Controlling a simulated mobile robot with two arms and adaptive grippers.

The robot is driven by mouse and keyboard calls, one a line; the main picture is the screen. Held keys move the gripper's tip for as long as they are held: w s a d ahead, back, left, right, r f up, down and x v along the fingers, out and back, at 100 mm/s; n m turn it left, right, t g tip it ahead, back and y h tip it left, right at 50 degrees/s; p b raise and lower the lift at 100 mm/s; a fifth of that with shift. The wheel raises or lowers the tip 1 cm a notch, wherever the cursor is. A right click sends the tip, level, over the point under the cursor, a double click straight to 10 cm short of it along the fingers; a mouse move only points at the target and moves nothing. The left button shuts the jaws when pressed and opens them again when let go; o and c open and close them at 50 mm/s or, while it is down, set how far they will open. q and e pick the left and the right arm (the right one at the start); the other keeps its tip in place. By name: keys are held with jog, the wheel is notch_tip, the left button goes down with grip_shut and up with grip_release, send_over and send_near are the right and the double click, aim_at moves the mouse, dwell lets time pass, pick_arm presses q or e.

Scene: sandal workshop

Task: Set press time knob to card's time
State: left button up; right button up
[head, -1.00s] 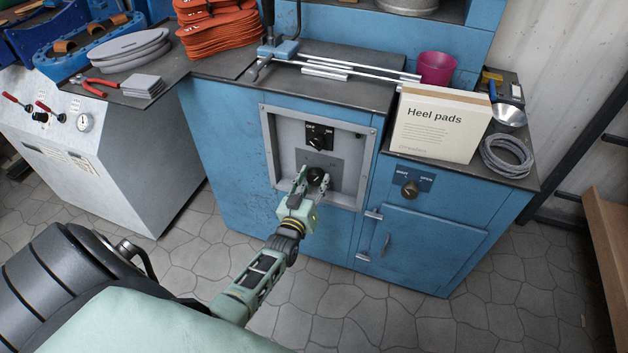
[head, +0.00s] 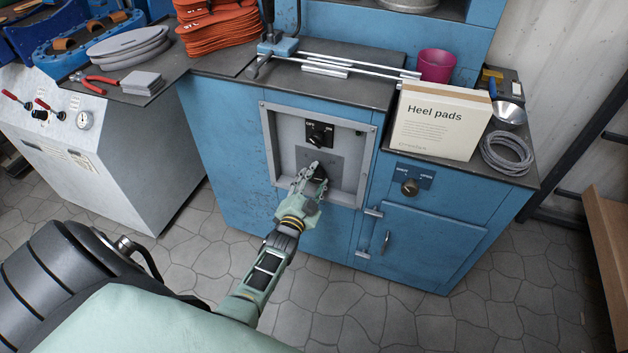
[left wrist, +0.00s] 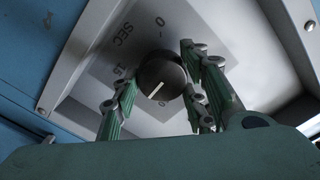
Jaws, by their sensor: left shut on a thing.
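The press time knob (head: 321,173) is a round black dial low in the grey recessed panel (head: 348,178) of the blue press. My left gripper (head: 312,181) reaches it from below and is shut on it. In the left wrist view the knob (left wrist: 163,72) sits between the green fingers (left wrist: 160,86), and its white line points to the lower left. The plate behind it (left wrist: 122,55) reads SEC and 15, with other marks partly hidden by the knob and fingers. I cannot make out a card with a time. My right gripper is not in view.
An OFF/ON switch (head: 318,136) sits just above the knob. The panel's raised frame (head: 268,140) surrounds both. A second knob (head: 410,187) is on the cabinet to the right, below the Heel pads box (head: 440,125). The floor before the press is open.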

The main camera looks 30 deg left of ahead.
pick_arm(q)
jog(key=shift+w+d+m, duration=0.1)
jog(key=shift+d+m, duration=0.1)
jog(key=shift+m, duration=0.8)
jog(key=shift+f+m+b, duration=0.1)
jog(key=shift+m+b, duration=0.35)
jog(key=shift+m, duration=0.45)
jog(key=m+b, duration=0.1)
jog(key=m, duration=0.3)
jog(key=shift+a+f, duration=0.1)
jog(key=shift+m+b, duration=0.5)
jog(key=shift+m, duration=0.7)
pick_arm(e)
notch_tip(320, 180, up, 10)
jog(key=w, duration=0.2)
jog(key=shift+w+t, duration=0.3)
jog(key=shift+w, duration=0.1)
pick_arm(q)
jog(key=shift+f, duration=0.1)
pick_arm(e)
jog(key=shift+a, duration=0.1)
pick_arm(q)
jog(key=o, duration=1.1)
jog(key=shift+a, duration=0.1)
jog(key=v, duration=1.2)
